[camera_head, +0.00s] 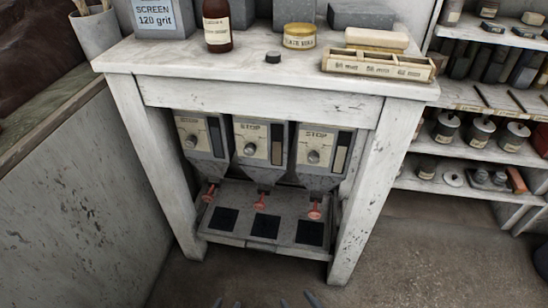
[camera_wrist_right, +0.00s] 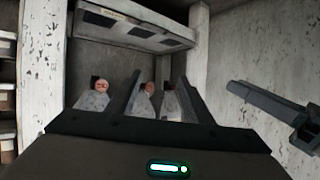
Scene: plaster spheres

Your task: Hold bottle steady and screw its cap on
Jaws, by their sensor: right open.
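The brown bottle (camera_head: 217,28) with a pale label stands upright on the worn white table (camera_head: 130,55), toward the back left; its top is cut off by the frame edge. A small dark cap (camera_head: 273,57) lies on the table to the right of the bottle, near the front edge. My left gripper (camera_head: 227,303) and my right gripper (camera_head: 298,301) show only as fingertips at the bottom edge, low in front of the table. Both are open and empty. The right wrist view shows my right gripper's parted fingers (camera_wrist_right: 158,100), and my left gripper (camera_wrist_right: 262,102) at the right.
A yellow tin (camera_head: 299,37), a divided wooden box (camera_head: 375,64) and grey blocks (camera_head: 361,15) stand on the table. A cup of brushes (camera_head: 95,35) is at the left. Dispensers (camera_head: 262,142) fill the space below. Loaded shelves (camera_head: 480,105) stand at the right.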

